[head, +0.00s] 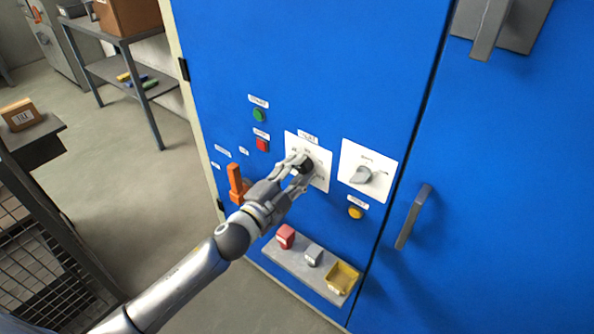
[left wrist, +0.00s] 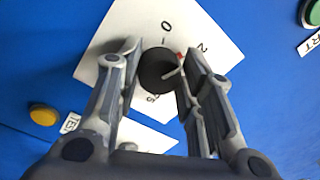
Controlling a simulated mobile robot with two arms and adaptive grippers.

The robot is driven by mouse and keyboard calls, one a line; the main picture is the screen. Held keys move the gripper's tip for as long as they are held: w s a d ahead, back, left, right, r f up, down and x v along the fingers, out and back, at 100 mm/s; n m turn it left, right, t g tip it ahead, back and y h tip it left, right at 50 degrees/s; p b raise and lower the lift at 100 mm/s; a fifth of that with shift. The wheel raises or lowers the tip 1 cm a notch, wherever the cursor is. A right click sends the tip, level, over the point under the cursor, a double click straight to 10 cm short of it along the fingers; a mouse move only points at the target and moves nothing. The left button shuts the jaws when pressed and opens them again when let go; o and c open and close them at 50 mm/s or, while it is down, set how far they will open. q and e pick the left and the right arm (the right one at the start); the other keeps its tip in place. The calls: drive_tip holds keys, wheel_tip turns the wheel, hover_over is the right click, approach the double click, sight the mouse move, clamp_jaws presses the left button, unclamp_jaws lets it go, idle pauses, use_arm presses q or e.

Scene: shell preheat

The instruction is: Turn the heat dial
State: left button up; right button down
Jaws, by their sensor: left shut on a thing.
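The heat dial is a round black knob (head: 307,166) on a white plate (head: 322,155) on the blue cabinet front. In the left wrist view the black knob (left wrist: 156,68) sits on the white plate (left wrist: 125,42), which bears a "0" and a "2". A light pointer line and a small red mark show by the knob's right side. My left gripper (head: 301,169) reaches in from the left and is shut on the knob. In the left wrist view its fingers (left wrist: 157,72) lie on either side of it. My right gripper is out of view.
A grey selector knob (head: 361,174) on another white plate is to the right, above a yellow button (head: 355,212). A green button (head: 259,115), a red button (head: 262,145) and an orange handle (head: 236,184) are to the left.

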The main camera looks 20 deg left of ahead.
use_arm(q)
drive_tip(key=shift+m, duration=0.7)
drive_tip(key=o, duration=1)
drive_tip(key=shift+o, duration=0.2)
drive_tip(key=shift+s, duration=0.1)
drive_tip(key=v, duration=1.2)
drive_tip(key=shift+f, duration=0.15)
